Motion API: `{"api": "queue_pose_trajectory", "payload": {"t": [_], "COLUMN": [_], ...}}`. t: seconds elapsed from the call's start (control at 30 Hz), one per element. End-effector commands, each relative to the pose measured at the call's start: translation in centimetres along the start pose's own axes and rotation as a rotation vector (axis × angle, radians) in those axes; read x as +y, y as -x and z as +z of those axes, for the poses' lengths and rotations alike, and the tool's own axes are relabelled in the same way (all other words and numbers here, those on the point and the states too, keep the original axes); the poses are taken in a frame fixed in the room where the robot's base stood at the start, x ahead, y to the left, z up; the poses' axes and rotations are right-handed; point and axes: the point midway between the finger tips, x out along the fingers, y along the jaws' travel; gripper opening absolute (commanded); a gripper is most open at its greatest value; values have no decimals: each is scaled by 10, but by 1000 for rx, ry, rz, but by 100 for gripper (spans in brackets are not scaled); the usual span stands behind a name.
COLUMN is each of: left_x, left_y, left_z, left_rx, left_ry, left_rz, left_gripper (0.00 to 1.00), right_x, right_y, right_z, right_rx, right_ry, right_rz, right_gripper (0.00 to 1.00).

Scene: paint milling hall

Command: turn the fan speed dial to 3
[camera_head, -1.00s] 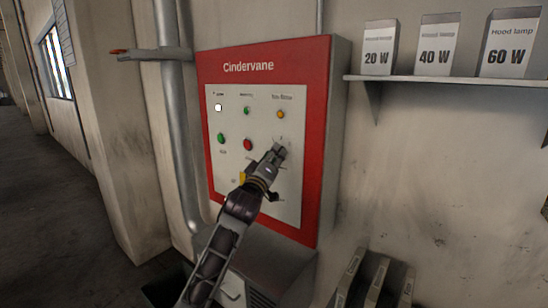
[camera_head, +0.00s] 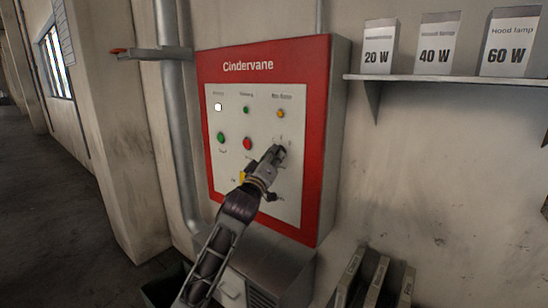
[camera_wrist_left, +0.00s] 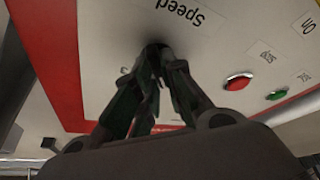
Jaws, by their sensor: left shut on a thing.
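The red-edged Cindervane control panel (camera_head: 219,175) is on the wall in the head view. My left gripper (camera_head: 277,152) reaches its right middle part and is shut on the fan speed dial. In the left wrist view my left gripper (camera_wrist_left: 157,62) closes around the dark dial (camera_wrist_left: 158,48), just beside the word "Speed". The fingers hide most of the dial, and I cannot read which number it points at. My right gripper is in neither view.
A green button (camera_head: 221,138) and a red button (camera_head: 247,144) sit left of my gripper, with small lamps above. A shelf (camera_head: 440,78) with lamp boxes is at the right. Upright flat items (camera_head: 378,282) stand below it. A grey pipe (camera_head: 176,120) runs left of the panel.

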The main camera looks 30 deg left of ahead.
Motion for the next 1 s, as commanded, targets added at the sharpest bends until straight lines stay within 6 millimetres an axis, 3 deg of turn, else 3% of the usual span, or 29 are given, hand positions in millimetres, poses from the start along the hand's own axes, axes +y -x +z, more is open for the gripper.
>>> {"api": "queue_pose_trajectory", "payload": {"t": [0.53, 1.0], "left_x": [-3, -4], "left_y": [0, -1], "left_z": [1, 0], "left_rx": [-4, -6], "left_ry": [-361, -675], "left_rz": [146, 276], "left_gripper": [0, 0], "right_x": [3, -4], "right_y": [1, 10], "right_z": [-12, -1], "right_rx": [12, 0], "right_ry": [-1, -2], "right_rz": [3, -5], "right_gripper": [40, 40]}}
